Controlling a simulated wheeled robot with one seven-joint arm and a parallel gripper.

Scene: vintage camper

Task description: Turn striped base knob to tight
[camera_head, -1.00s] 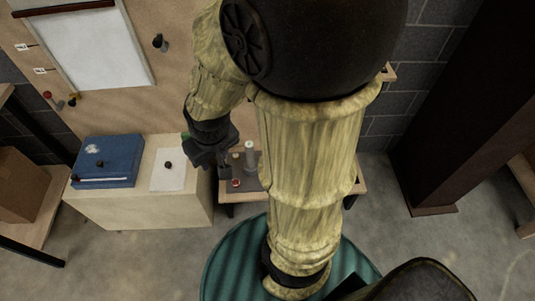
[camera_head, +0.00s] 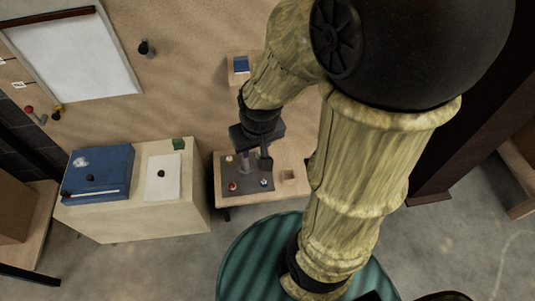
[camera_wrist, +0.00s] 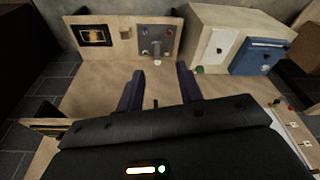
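A dark grey plate (camera_head: 234,186) lies on the low wooden table. It bears a pale upright post (camera_head: 244,164), a red knob (camera_head: 232,187), a blue-and-white knob (camera_head: 264,182) and a small pale yellowish knob (camera_head: 229,158). Stripes are too small to make out, so I cannot tell which knob is the striped one. In the wrist view the grey plate (camera_wrist: 144,44) and post (camera_wrist: 156,48) show ahead, beyond my fingers. My gripper (camera_wrist: 160,88) is open, with nothing between its fingers. In the head view my gripper (camera_head: 254,158) is above the plate, touching no knob that I can see.
A square wooden piece (camera_head: 288,175) sits on the table right of the plate. A pale cabinet (camera_head: 140,220) stands left, with a blue case (camera_head: 100,175), a white sheet (camera_head: 162,178) and a green block (camera_head: 178,144) on it. A small shelf (camera_head: 240,82) is on the wall behind.

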